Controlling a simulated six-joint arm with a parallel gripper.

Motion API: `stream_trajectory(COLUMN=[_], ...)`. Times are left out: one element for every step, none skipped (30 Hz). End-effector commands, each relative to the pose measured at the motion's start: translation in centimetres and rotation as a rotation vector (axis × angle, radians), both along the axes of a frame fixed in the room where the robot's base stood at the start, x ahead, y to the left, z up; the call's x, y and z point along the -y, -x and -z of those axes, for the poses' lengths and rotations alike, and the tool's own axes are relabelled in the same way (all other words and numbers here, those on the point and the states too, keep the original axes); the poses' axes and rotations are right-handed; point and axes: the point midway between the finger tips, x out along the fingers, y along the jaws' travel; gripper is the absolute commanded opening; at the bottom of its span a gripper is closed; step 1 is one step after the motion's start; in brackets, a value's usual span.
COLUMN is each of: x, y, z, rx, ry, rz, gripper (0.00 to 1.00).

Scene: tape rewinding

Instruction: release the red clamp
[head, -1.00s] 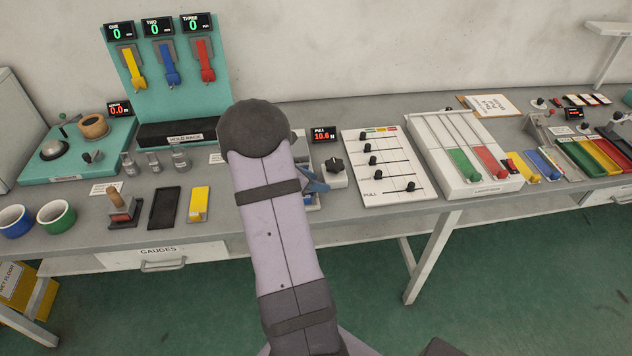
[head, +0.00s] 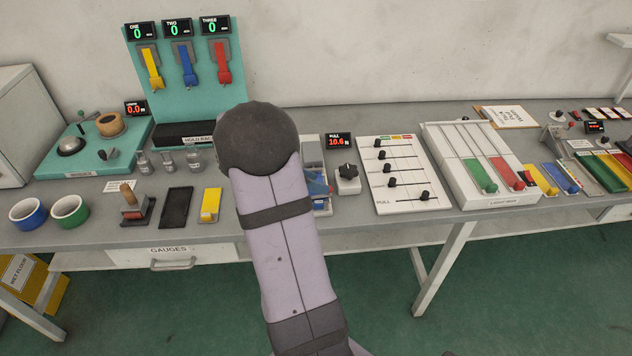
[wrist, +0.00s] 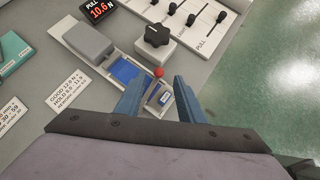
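My gripper (wrist: 158,80) is open in the wrist view, its two blue fingers apart over a small fixture. A red ball knob (wrist: 159,72) shows between and just beyond the fingertips. A grey block with a blue label (wrist: 163,97) lies between the fingers, with a blue pad (wrist: 128,72) to the left. I cannot tell whether a finger touches any of these. In the head view my arm hides most of the gripper and fixture. A red clamp-like lever (head: 223,68) hangs on the teal board under display THREE, far from my gripper. I cannot tell which red part is the clamp.
A black star knob (wrist: 158,35) and the PULL display (head: 339,141), reading 10.6, stand close by. A slider panel (head: 403,172) is to the right. Small weights (head: 167,160) and a yellow block (head: 210,204) lie left of my arm.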

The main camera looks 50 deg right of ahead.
Motion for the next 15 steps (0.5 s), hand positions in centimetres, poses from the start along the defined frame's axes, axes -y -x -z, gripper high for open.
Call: stream_trajectory(x=[0.3,0.5,0.9,1.2,1.7,2.3,2.7,3.3,4.0,4.6,5.3,6.5,7.3,8.2,9.1], y=[0.3,0.6,1.1,1.6,2.2,3.2,4.0,5.0,6.4,7.3,8.3,9.3,10.2,11.0,12.0], z=[-0.2,-0.3,-0.5,-0.7,-0.8,-0.8,-0.8,-0.8,-0.7,-0.8,-0.9,-1.2,-1.4,-1.6,-1.7], rx=[0.0,0.0,-0.001,-0.003,-0.006,-0.012,-0.018,-0.025,-0.035,-0.037,-0.04,-0.032,-0.018,0.0,0.04], ry=[0.0,0.0,0.0,-0.002,-0.004,-0.007,-0.011,-0.016,-0.023,-0.024,-0.027,-0.026,-0.031,-0.036,-0.05], rz=[0.008,0.016,0.028,0.042,0.057,0.08,0.099,0.122,0.153,0.177,0.203,0.243,0.283,0.33,0.409], gripper=[0.35,0.35,0.35,0.35,0.35,0.35,0.35,0.35,0.35,0.35,0.35,0.35,0.35,0.35,0.35])
